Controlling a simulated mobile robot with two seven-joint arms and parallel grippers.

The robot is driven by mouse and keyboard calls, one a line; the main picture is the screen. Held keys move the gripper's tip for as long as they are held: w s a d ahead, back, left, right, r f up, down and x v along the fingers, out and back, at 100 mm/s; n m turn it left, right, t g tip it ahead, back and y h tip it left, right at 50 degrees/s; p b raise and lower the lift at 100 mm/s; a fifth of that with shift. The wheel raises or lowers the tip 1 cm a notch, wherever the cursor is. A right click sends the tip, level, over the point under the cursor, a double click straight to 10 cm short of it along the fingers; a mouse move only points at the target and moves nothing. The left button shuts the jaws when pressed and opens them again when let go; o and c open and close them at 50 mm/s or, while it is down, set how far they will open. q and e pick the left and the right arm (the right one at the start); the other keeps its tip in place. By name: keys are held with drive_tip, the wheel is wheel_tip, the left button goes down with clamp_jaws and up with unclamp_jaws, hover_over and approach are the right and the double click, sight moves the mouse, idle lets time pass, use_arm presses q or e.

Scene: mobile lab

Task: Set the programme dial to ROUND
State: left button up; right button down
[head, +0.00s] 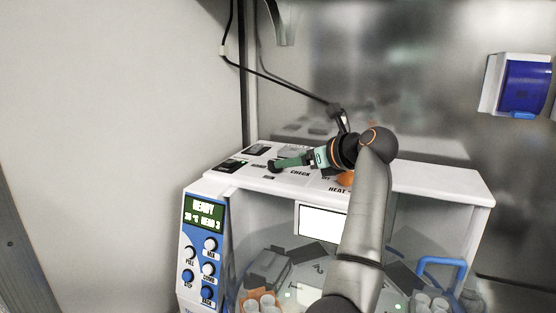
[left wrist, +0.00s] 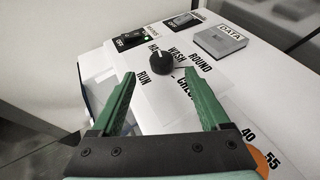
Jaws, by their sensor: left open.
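The programme dial is a round black knob (left wrist: 162,62) on the white top panel of the machine (head: 420,180). In the left wrist view the words WASH, ROUND, CHECK and RUN stand around it, with ROUND at its right. I cannot clearly make out which word its pointer faces. My left gripper (left wrist: 160,76) is open and empty, with its green fingertips apart on either side of the panel just short of the knob. In the head view the green fingers (head: 294,161) reach left over the panel and partly hide the dial and its labels. My right gripper is not in view.
An orange knob (head: 346,178) lies under my wrist on the HEAT side.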

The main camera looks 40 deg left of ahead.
use_arm(q)
drive_tip(key=p+x, duration=0.1)
drive_tip(key=x, duration=0.5)
drive_tip(key=shift+w+a, duration=0.1)
drive_tip(key=shift+a, duration=0.2)
drive_tip(key=shift+p+x, duration=0.3)
drive_tip(key=shift+x, duration=0.55)
drive_tip(key=shift+d, duration=0.1)
clamp_jaws()
